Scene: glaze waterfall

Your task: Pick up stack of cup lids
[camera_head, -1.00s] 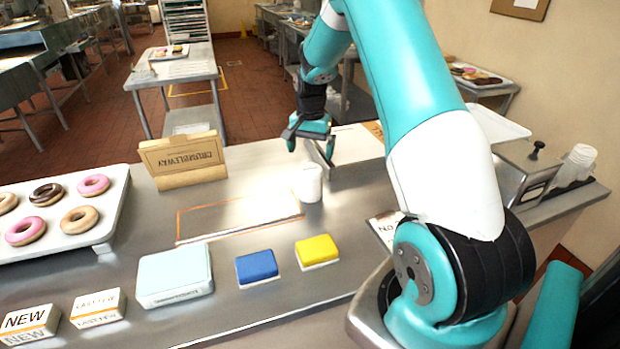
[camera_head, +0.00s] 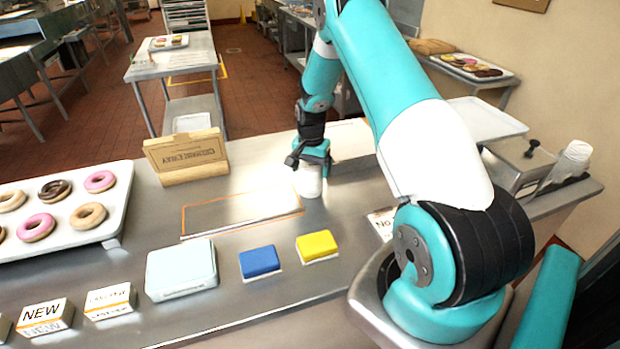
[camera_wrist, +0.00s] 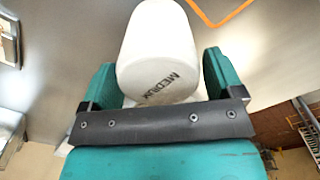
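A white rounded stack marked "MEDIUM" (camera_wrist: 157,45) fills the middle of the wrist view, and I take it for the stack of cup lids. In the head view the white stack (camera_head: 308,184) stands upright on the steel counter, right of the orange-outlined area. My gripper (camera_head: 309,166) is just above it and hides its top. In the wrist view my gripper (camera_wrist: 160,62) is open, with one teal finger on each side of the stack. The left finger looks slightly apart from it; whether the right finger touches is unclear.
A brown sign box (camera_head: 187,155) stands behind to the left. Blue (camera_head: 260,261) and yellow (camera_head: 317,245) blocks and a pale box (camera_head: 181,268) lie in front. A donut tray (camera_head: 115,222) is at left. White stacked cups (camera_head: 573,158) stand at far right.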

